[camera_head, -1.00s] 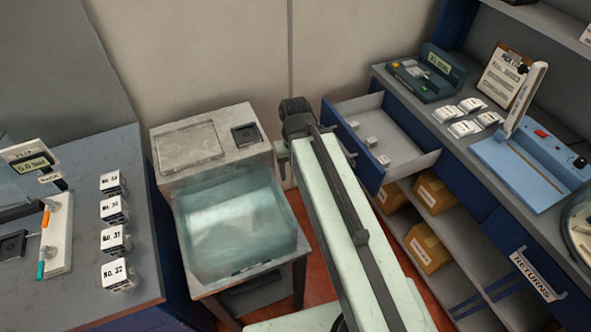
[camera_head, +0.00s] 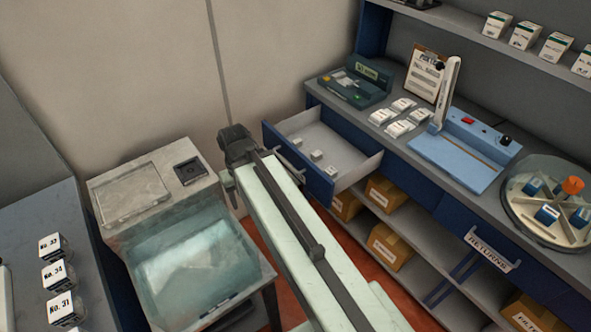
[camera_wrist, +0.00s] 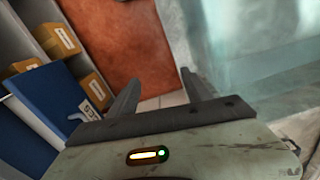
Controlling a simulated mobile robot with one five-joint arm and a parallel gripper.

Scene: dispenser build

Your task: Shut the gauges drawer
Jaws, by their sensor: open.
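The drawer (camera_head: 328,146) is pulled out from under the right counter. It has a blue front and a grey inside with several small white pieces in it. In the wrist view a blue drawer front (camera_wrist: 50,103) with a white label stands at the left; its wording is not readable. My gripper (camera_wrist: 163,90) is open, with nothing seen between its two fingers, and the drawer front is to the left of them. In the head view the end of my arm (camera_head: 236,150) is just left of the drawer front; the fingers are mostly hidden there.
A glass-fronted basin cabinet (camera_head: 190,262) stands left of my arm. Cardboard boxes (camera_head: 390,245) sit on the shelves below the drawer. A returns drawer (camera_head: 480,235) is farther right. The counter holds a blue press (camera_head: 462,150) and a round carousel (camera_head: 545,225).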

